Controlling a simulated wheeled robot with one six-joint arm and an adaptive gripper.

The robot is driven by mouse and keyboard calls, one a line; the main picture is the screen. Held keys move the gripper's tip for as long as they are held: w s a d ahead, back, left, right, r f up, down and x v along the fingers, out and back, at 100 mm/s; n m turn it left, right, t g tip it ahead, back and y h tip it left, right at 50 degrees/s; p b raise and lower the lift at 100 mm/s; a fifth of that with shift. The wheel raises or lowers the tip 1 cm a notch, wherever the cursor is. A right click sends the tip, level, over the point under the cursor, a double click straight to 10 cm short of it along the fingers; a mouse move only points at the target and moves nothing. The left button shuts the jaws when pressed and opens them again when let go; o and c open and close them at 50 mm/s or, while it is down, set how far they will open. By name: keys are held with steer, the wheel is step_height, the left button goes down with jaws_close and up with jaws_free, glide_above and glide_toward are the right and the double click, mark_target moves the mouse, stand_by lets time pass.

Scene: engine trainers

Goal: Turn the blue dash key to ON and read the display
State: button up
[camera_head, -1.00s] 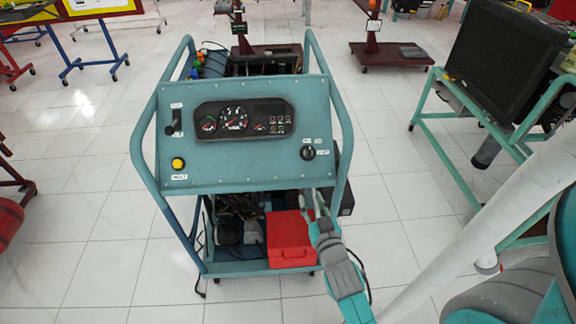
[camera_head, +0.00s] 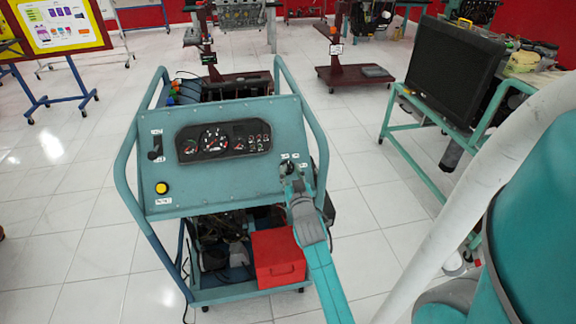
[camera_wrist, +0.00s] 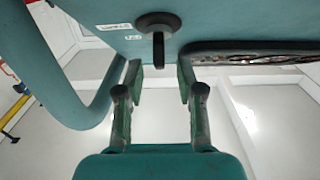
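The blue dash panel (camera_head: 215,180) stands tilted on its trainer frame. Its ignition key switch (camera_head: 286,167) is at the right side, partly hidden by my gripper (camera_head: 292,178). In the wrist view the dark round key switch (camera_wrist: 158,25), with a narrow key grip sticking out, lies just ahead of my gripper (camera_wrist: 160,76). The two fingers are apart, with nothing between them. The key appears beyond the fingertips, roughly centred between them. The instrument cluster (camera_head: 224,140) shows dials and small indicators; they are too small to read.
A yellow button (camera_head: 161,188) and a dark switch (camera_head: 156,148) are on the panel's left. A red box (camera_head: 277,259) sits low on the frame under my arm. A monitor on a green stand (camera_head: 402,125) is to the right. Tiled floor is open around the trainer.

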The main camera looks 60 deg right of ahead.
mark_target(289, 167)
steer(key=shift+x, duration=1.85)
steer(key=shift+c, duration=0.2)
jaws_close()
